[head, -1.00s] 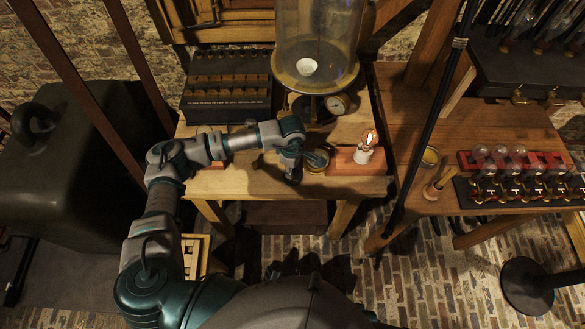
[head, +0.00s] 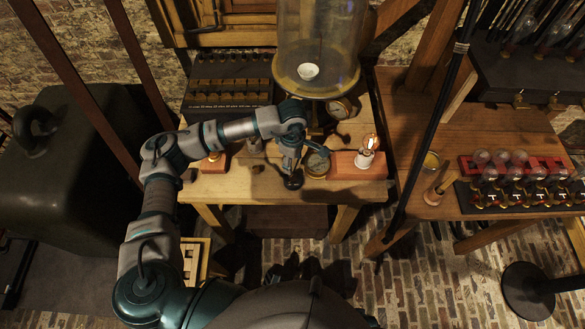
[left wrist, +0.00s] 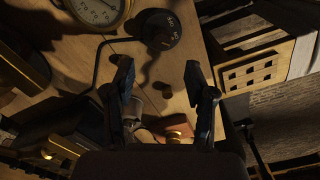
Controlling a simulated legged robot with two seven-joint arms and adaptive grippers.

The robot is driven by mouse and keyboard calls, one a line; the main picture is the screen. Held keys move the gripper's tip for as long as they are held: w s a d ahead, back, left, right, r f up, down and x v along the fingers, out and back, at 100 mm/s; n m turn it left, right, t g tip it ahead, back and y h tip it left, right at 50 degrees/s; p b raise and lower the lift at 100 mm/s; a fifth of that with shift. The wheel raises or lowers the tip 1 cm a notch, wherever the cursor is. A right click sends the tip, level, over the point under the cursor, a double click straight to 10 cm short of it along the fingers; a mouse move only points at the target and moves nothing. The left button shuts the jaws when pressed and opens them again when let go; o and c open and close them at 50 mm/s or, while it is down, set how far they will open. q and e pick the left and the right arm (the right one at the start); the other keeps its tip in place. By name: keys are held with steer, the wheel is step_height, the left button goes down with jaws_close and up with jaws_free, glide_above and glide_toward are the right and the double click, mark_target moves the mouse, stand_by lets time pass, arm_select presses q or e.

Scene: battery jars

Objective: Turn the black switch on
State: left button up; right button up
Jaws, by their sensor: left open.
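The black switch (head: 293,182) is a round black knob on the front of the wooden table, beside a brass dial gauge (head: 317,163). In the left wrist view the switch (left wrist: 159,29) shows white lettering on its face, too small to read surely, and a wire leading away. My left gripper (head: 287,162) is over the table by the switch. A bulb (head: 368,147) on a red-brown block glows. My right gripper is not in view.
A large glass bell jar (head: 318,50) stands behind the gripper. A black-fronted box (head: 226,103) is at the back left. A slanted black pole (head: 430,130) crosses in front of the right table.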

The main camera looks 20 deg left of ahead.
arm_select(q)
step_height(320, 180, up, 4)
steer(key=shift+r, duration=0.25)
stand_by(0.4)
